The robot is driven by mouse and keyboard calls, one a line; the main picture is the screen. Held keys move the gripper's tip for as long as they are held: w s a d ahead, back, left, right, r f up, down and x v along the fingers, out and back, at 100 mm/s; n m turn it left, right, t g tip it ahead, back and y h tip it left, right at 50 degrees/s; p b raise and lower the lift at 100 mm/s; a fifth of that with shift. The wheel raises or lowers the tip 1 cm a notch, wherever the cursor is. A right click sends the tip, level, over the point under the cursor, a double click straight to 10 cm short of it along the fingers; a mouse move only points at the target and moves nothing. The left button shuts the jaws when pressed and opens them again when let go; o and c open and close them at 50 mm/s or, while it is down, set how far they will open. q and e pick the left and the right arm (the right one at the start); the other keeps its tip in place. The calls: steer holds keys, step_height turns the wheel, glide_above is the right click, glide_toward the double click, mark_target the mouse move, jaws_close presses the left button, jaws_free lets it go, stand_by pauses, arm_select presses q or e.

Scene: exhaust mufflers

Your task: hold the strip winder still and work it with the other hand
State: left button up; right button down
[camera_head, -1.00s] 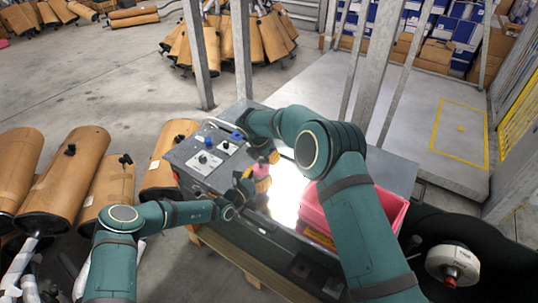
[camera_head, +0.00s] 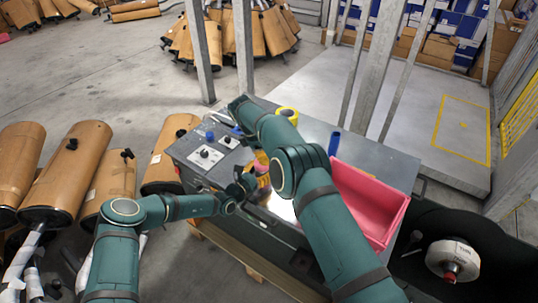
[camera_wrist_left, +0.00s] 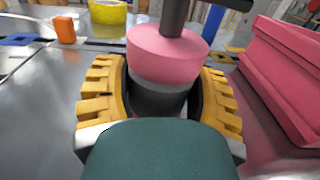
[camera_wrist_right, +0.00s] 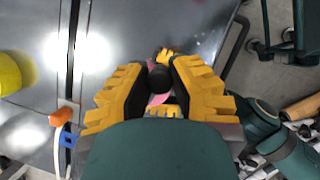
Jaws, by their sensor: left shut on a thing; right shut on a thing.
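The strip winder (camera_wrist_left: 168,55) has a pink upper body on a grey lower part, with a dark crank (camera_wrist_left: 174,18) rising from its top. My left gripper (camera_wrist_left: 160,88) is shut around the grey lower body, one yellow finger on each side. In the head view the left gripper (camera_head: 255,182) is at the box's near side, and the winder is mostly hidden. My right gripper (camera_wrist_right: 159,76) is shut on the black crank knob (camera_wrist_right: 160,78), above the winder. The winder's pink edge shows beneath the knob.
A pink bin (camera_head: 368,203) stands on the grey bench (camera_head: 392,165) to the right. A yellow roll (camera_head: 287,113), a blue upright item (camera_head: 334,143) and a control panel (camera_head: 207,152) stand around the winder. Mufflers (camera_head: 70,172) stand left of the bench.

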steer(key=shift+s+a+f+m+g, duration=0.1)
steer(key=shift+m+g, duration=0.1)
steer(key=shift+m, duration=0.35)
steer(key=shift+s+a+f+m+g, duration=0.1)
steer(key=shift+m+g, duration=0.1)
steer(key=shift+m, duration=0.35)
steer(key=shift+a+r, duration=0.1)
steer(key=c, duration=0.8)
jaws_free()
